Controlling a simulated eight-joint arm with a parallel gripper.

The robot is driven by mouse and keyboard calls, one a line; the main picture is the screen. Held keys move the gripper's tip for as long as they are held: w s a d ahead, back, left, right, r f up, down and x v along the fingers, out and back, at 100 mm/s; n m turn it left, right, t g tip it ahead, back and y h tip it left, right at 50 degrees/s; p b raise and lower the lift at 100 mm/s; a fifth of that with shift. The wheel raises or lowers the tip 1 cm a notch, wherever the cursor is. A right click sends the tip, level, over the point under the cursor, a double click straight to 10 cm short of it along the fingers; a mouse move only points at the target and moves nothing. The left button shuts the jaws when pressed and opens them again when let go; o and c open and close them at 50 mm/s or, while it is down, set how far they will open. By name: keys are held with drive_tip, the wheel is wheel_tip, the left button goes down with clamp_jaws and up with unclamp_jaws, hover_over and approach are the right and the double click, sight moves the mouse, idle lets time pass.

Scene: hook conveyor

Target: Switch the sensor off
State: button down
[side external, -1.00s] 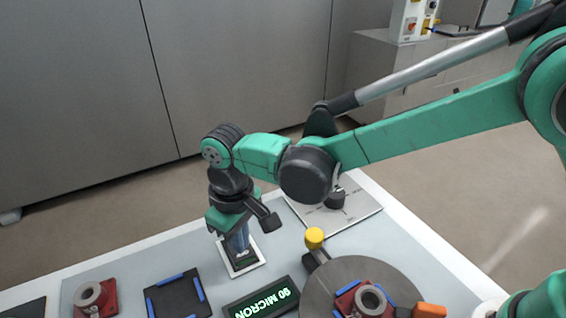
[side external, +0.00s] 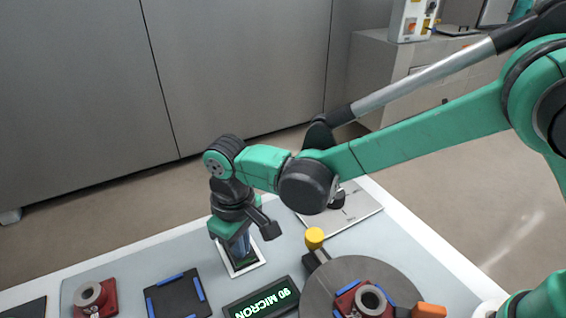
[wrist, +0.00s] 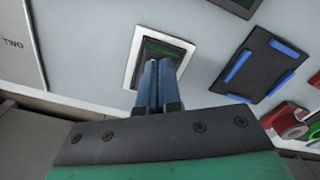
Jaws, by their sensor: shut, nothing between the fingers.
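A white-framed rocker switch (side external: 250,271) is set in the table under my gripper. In the wrist view the switch (wrist: 136,50) shows a dark rocker with green lines inside its frame. My gripper (side external: 243,260) points down at it with its blue fingers together, empty. In the wrist view the fingertips (wrist: 160,65) overlap the near part of the rocker; I cannot tell whether they touch it. The fingers hide part of the switch. The display (side external: 262,301) beside it is lit and reads "90 MICRON" in green.
A yellow-topped post (side external: 315,237) stands by a round grey turntable (side external: 318,285) bearing a red part. A metal plate (side external: 365,209) with a dark knob lies behind. A black pad with blue strips (side external: 178,298) and a red flanged part (side external: 95,298) are at left.

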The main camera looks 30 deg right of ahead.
drive_tip(key=shift+f, duration=0.3)
drive_tip(key=shift+r, duration=3.55)
